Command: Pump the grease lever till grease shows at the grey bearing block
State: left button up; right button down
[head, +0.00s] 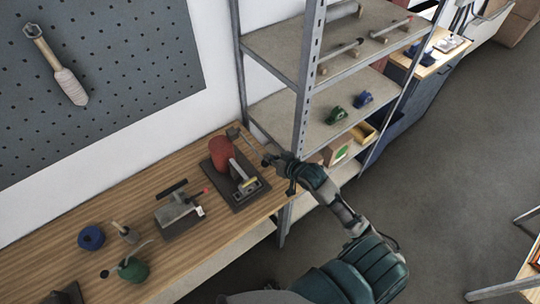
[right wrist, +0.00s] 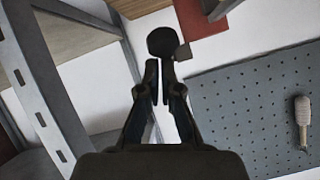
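The grease pump has a red reservoir (head: 222,156) and stands on a dark base plate at the right end of the wooden bench. A pale handle with a dark and yellow end lies beside the reservoir. A small grey block (head: 234,132) is behind the reservoir. I cannot tell whether it is the bearing block. My right gripper (head: 270,160) is just right of the pump. In the right wrist view its fingers (right wrist: 159,70) are nearly together, with a dark round knob (right wrist: 161,42) at or just beyond the tips. Contact is unclear. No grease is visible. My left gripper is out of view.
A grey shelf rack (head: 305,90) stands close right of the pump, its post near my right forearm. On the bench are a grey device with a black bar (head: 175,207), a green can (head: 133,270) and a blue ring (head: 91,238). A pegboard (head: 100,80) hangs behind.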

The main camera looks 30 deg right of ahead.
jog(key=shift+s+a+f, duration=0.15)
jog(key=shift+s+f, duration=0.1)
jog(key=shift+f, duration=0.5)
notch_tip(320, 180, up, 6)
jog(key=w+d+p, duration=0.1)
jog(key=p, duration=0.4)
jog(key=f+b+v, duration=0.1)
jog(key=v, duration=0.8)
jog(key=shift+s, duration=0.4)
jog(key=shift+d, duration=0.4)
jog(key=shift+a, duration=0.1)
